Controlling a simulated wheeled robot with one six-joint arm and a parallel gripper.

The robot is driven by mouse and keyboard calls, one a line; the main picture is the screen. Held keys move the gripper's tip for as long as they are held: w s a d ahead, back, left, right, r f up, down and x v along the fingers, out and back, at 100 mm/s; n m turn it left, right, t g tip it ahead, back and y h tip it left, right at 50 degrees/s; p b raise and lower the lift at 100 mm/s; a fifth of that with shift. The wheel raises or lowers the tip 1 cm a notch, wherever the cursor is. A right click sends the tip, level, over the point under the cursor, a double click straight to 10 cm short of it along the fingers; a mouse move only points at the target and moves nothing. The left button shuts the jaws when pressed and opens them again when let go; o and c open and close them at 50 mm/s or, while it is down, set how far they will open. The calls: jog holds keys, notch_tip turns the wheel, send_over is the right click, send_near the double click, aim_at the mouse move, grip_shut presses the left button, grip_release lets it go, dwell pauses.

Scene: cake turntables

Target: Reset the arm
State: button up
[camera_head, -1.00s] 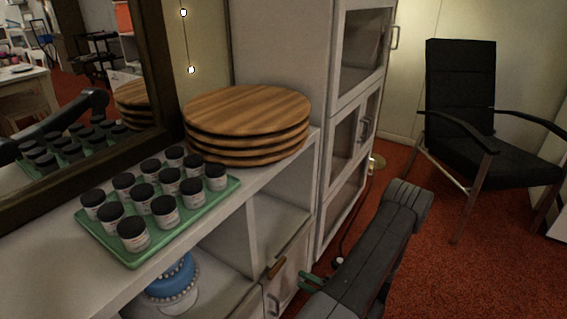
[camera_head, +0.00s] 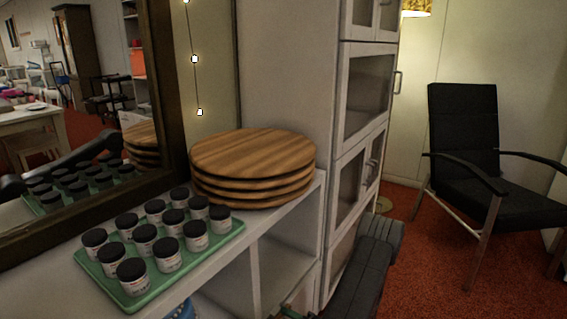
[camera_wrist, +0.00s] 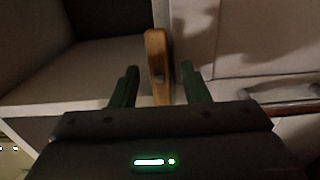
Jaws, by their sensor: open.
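My gripper (camera_wrist: 159,80) is open in the wrist view, with its two green fingers apart. An upright wooden piece (camera_wrist: 157,55) shows beyond and between the fingertips, at the edge of the shelf unit; I cannot tell whether anything touches it. No object is held. In the head view my dark arm reaches down at the bottom centre right, beside the shelf unit, and only a bit of the green fingers shows at the bottom edge.
A stack of round wooden boards (camera_head: 253,153) and a green tray (camera_head: 152,292) of dark-lidded jars stand on the white counter, below a framed mirror. A glass-door cabinet (camera_head: 369,95) stands behind. A black armchair (camera_head: 465,130) is at right. Red floor between is clear.

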jog(key=p+v, duration=0.2)
jog(key=v, duration=1.2)
jog(key=b+x, duration=0.2)
jog(key=x, duration=1.2)
jog(key=shift+w+a, duration=0.1)
jog(key=shift+a, duration=0.1)
jog(key=shift+d+n, duration=0.2)
jog(key=shift+n, duration=0.5)
jog(key=n+b, duration=0.1)
jog(key=n, duration=0.5)
jog(key=shift+r, duration=0.15)
jog(key=shift+n, duration=0.3)
